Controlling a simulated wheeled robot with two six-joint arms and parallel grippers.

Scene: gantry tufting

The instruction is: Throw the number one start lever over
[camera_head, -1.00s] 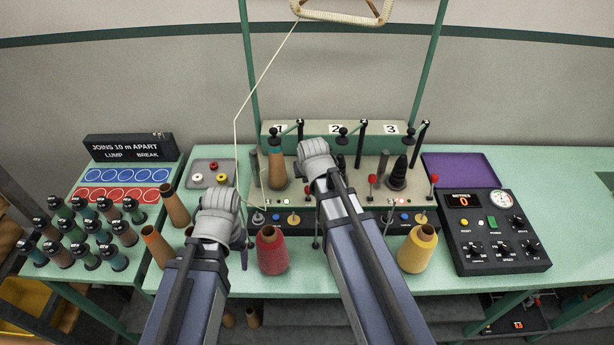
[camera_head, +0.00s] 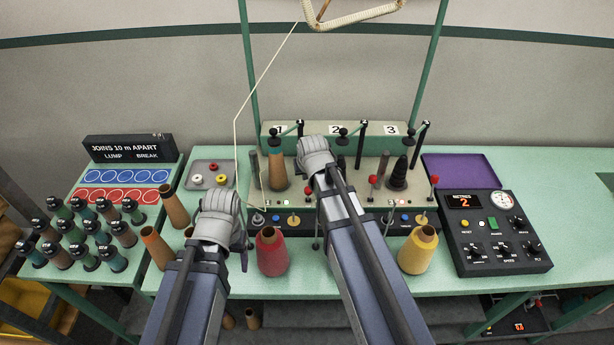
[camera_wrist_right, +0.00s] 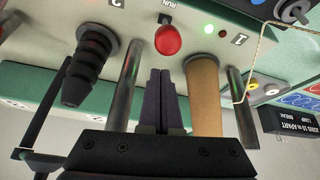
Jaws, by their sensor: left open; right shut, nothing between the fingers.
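The number one start lever shows in the right wrist view as a red knob (camera_wrist_right: 168,40), beside the word RUN and near the plate marked 1. My left gripper (camera_head: 243,238) is open and empty over the front of the table, left of the red cone.
A brown cone (camera_wrist_right: 203,90) and a black spindle (camera_wrist_right: 90,70) flank my right fingers. A red cone (camera_head: 271,252) and a yellow cone (camera_head: 418,250) stand at the front. The control box (camera_head: 500,235) at right reads 2. Other red-knobbed levers (camera_head: 434,181) stand to the right.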

